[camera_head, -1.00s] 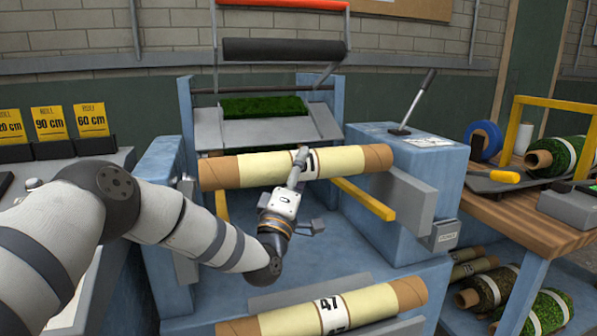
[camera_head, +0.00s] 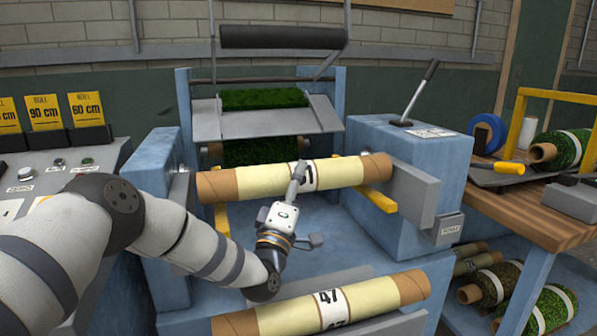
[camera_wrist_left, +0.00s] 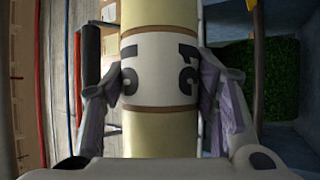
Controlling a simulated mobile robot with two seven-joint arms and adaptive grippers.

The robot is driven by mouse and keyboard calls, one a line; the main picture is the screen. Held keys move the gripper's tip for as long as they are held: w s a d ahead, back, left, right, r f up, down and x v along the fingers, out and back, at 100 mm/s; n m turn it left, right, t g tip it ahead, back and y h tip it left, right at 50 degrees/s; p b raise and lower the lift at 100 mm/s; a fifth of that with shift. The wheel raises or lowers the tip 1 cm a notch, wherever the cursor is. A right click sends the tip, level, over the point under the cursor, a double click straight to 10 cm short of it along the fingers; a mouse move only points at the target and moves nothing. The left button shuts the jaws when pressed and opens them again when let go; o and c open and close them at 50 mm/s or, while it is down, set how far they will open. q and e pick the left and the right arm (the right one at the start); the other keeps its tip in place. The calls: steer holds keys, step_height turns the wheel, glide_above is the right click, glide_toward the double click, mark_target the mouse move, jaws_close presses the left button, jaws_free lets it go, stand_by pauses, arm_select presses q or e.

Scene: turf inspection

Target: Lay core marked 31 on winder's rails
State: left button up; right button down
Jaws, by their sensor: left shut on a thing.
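A pale yellow core (camera_head: 245,181) with brown ends and a white label band is held level across the winder (camera_head: 365,150). In the left wrist view the core (camera_wrist_left: 160,20) runs through the jaws, and its label digits, turned sideways, appear to read 31. My left gripper (camera_head: 297,178) is shut on this core at the label, its fingers on both sides of it. The yellow rails show at the right (camera_head: 378,198) and, partly hidden, at the left (camera_head: 222,220). The core passes over them; I cannot tell whether it touches. My right gripper is not in view.
Another core marked 47 (camera_head: 385,294) lies at the winder's front. Green turf (camera_head: 262,152) hangs behind the held core. A lever (camera_head: 420,95) stands on the right block. A wooden bench (camera_head: 505,208) with turf rolls is at right, yellow cards (camera_head: 44,112) at left.

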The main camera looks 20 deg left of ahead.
arm_select(q)
steer(key=shift+f, duration=0.65)
steer(key=shift+r, duration=0.1)
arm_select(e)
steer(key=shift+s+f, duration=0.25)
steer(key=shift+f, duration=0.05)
arm_select(q)
steer(key=o, duration=1.6)
